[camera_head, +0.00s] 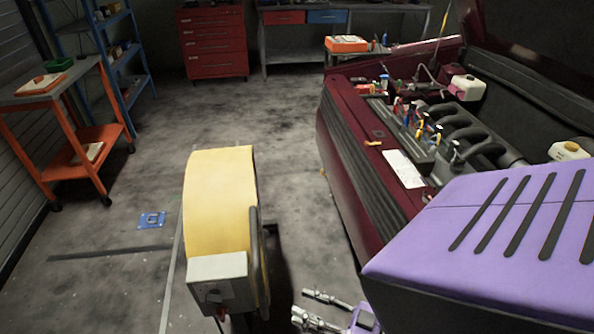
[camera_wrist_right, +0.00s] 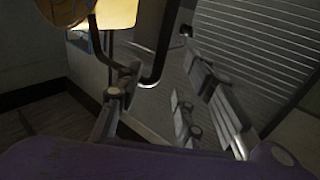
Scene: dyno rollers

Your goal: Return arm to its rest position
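My right gripper (camera_head: 302,303) shows at the bottom centre of the head view, pointing left, with its two fingers apart and nothing visible between the tips. Its purple base is partly cut off by the lower edge. A yellow drum (camera_head: 220,195) with a grey box (camera_head: 220,280) on its near end stands left of the gripper, with a visible gap. In the right wrist view, the spread fingers (camera_wrist_right: 158,80) flank a dark bent bar (camera_wrist_right: 152,72) beneath a yellow surface (camera_wrist_right: 116,14). I cannot tell how far the bar is from them. My left gripper is not in view.
A dark red car (camera_head: 345,140) with its engine bay open stands on the right, partly hidden by my purple arm. An orange-framed cart (camera_head: 85,134) and a blue shelf (camera_head: 104,60) stand on the left. A red drawer cabinet (camera_head: 213,42) stands at the back. Open floor (camera_head: 150,135) lies between.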

